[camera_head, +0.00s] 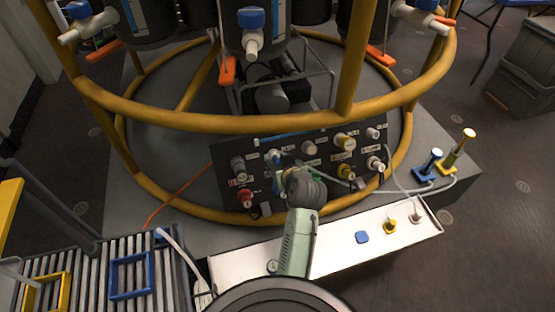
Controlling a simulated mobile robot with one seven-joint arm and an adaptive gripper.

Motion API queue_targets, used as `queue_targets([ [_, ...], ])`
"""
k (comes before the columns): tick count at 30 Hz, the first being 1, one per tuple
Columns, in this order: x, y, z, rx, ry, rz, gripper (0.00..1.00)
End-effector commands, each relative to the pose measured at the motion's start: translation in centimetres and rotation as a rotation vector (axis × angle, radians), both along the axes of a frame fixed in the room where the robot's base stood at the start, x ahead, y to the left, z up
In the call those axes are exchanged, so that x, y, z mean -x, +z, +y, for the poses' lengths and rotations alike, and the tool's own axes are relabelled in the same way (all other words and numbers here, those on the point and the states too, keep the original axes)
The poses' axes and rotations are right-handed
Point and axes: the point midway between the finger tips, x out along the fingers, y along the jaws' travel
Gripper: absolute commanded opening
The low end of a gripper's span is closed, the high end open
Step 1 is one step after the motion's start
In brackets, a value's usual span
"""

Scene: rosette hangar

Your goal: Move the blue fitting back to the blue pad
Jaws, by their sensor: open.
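The blue pad (362,237) is a small bare blue square on the white shelf (335,262), right of my arm. My gripper (284,172) is open in front of the dark panel (325,192), at its upper left part. A light fitting with a bluish part (275,155) shows at the panel just beyond my fingertips and seems to be the blue fitting. My gripper hides part of it, and I cannot tell whether the fingers touch it. A pale hose runs right from near my fingertips across the panel.
Several other ports and fittings stick out of the panel. A yellow-based fitting (390,226) and a pale one (416,217) stand on the shelf's right end. Blue (430,165) and yellow (458,150) posts stand further right. A yellow ring rail (230,124) passes above the panel.

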Motion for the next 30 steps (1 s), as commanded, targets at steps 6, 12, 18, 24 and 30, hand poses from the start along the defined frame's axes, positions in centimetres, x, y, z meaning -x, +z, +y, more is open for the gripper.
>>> queue_targets([
  [6, 0.01, 0.07, 0.01, 0.000, 0.000, 0.000, 0.42],
  [12, 0.00, 0.01, 0.00, 0.000, 0.000, 0.000, 0.42],
  [18, 0.00, 0.01, 0.00, 0.000, 0.000, 0.000, 0.36],
  [24, 0.00, 0.01, 0.00, 0.000, 0.000, 0.000, 0.23],
  [30, 0.00, 0.01, 0.01, 0.000, 0.000, 0.000, 0.09],
])
